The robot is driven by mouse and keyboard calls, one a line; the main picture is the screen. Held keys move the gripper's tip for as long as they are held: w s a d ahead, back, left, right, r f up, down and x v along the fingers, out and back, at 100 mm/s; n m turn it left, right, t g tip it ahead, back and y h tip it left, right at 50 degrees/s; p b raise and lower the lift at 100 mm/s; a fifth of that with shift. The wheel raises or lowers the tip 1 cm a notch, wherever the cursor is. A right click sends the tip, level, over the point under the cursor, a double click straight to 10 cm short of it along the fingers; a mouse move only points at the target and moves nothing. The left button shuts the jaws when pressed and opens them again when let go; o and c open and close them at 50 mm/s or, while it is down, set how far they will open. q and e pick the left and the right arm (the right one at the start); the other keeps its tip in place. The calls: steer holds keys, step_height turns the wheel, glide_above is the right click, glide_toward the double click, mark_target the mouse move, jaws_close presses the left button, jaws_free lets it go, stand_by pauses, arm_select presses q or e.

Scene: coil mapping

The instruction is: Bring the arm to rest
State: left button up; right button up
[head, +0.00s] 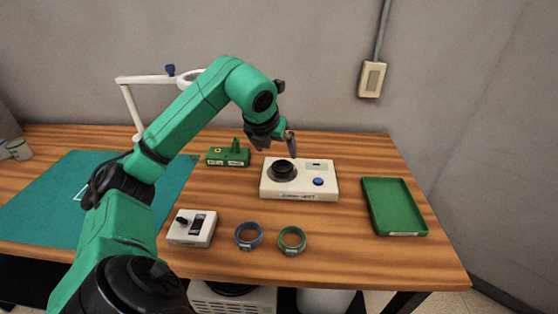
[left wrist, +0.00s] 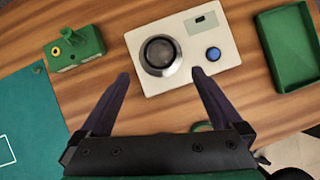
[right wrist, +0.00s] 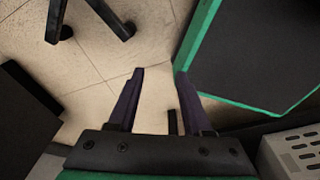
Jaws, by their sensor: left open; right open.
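My left arm reaches over the wooden table. Its gripper (head: 276,146) is open and empty, above the back of a white tester box (head: 300,192). In the left wrist view the open fingers (left wrist: 160,74) point toward the tester, which has a black round socket (left wrist: 160,54) and a blue button (left wrist: 213,54). My right gripper (right wrist: 160,73) is open and empty over the floor, below or beside the table, and is out of the head view. A blue ring coil (head: 248,247) and a green ring coil (head: 292,251) lie at the front of the table.
A green tray (head: 403,233) lies empty at right. A white switch box (head: 180,239) sits at front, a green block with a socket (head: 228,161) behind. A teal mat (head: 40,205) covers the left side. In the right wrist view chair legs (right wrist: 105,18) and a dark green-edged panel (right wrist: 245,65) are near.

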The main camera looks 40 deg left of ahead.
arm_select(q)
steer(key=shift+v, duration=0.8)
